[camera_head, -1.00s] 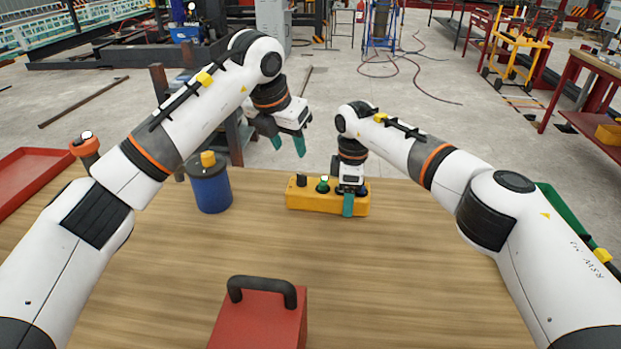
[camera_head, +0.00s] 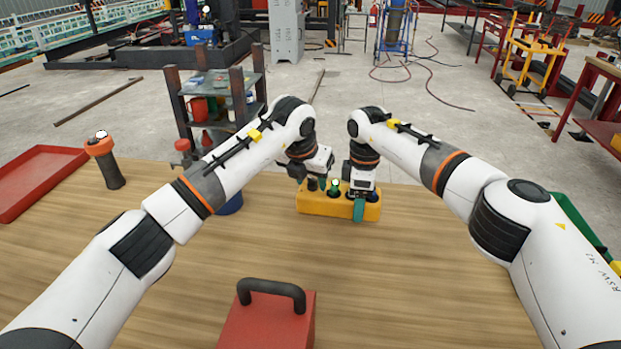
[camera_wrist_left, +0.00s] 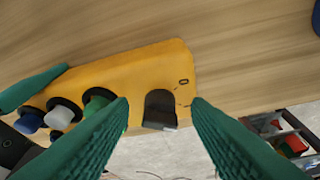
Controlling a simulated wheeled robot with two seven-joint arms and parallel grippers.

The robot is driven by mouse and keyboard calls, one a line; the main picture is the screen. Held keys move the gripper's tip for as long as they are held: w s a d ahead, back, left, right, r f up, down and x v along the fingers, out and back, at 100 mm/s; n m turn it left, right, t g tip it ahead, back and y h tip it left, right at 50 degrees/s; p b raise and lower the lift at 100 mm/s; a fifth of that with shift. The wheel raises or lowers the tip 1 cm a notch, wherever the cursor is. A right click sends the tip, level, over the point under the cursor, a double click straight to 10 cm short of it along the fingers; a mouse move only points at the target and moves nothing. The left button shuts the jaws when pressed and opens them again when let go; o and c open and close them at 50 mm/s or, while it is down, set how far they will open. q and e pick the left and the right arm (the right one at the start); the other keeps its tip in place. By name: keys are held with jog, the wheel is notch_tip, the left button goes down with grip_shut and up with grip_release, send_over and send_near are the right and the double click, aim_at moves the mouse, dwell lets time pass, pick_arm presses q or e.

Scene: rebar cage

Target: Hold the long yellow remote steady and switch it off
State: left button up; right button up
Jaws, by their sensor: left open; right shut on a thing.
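The long yellow remote (camera_head: 325,207) lies near the far edge of the table. In the head view it carries a black switch at its left end and a green button (camera_head: 334,188). My right gripper (camera_head: 360,205) is shut on the remote toward its right end. My left gripper (camera_head: 314,182) is open over the left end. In the left wrist view the remote (camera_wrist_left: 150,62) shows a black rocker or knob (camera_wrist_left: 160,108) between the open green fingers (camera_wrist_left: 160,112), with green, white and blue buttons to the left. I cannot tell whether the fingers touch the switch.
A red box with a black handle (camera_head: 268,318) stands at the front. An orange-topped flashlight (camera_head: 106,160) and a red tray (camera_head: 40,180) are at the left. A blue container (camera_head: 231,204) is partly hidden behind my left arm. The table's middle is clear.

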pick_arm(q)
jog(key=shift+f, duration=0.1)
jog(key=c, duration=0.9)
jog(key=shift+c, duration=0.2)
jog(key=shift+n, duration=0.4)
jog(key=n, duration=0.1)
jog(key=n+y, duration=0.1)
jog(key=shift+d+n, duration=0.2)
jog(key=shift+n, duration=0.2)
jog(key=shift+d+n+y, duration=0.2)
jog(key=shift+n+y, duration=0.8)
jog(key=shift+n, duration=0.9)
jog(key=o, duration=0.9)
